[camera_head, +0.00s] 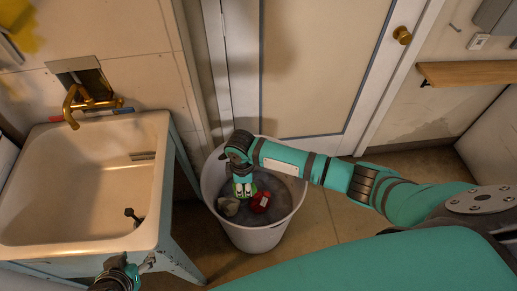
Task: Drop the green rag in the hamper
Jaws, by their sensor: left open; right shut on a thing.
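The hamper (258,240) is a round white bin on the floor, right of the sink. My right arm reaches in from the right, and my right gripper (244,191) points down inside the hamper's mouth. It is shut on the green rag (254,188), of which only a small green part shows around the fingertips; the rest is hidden. I cannot tell whether the rag touches the things below it. My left gripper (143,264) is open at the bottom edge, in front of the sink's near right corner, and partly cut off.
A red item (261,202) and a greyish item (229,206) lie in the hamper. The white sink (80,170) with a brass tap (76,100) stands at the left. A door (325,65) is behind the hamper. A wooden shelf (470,72) is on the right wall.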

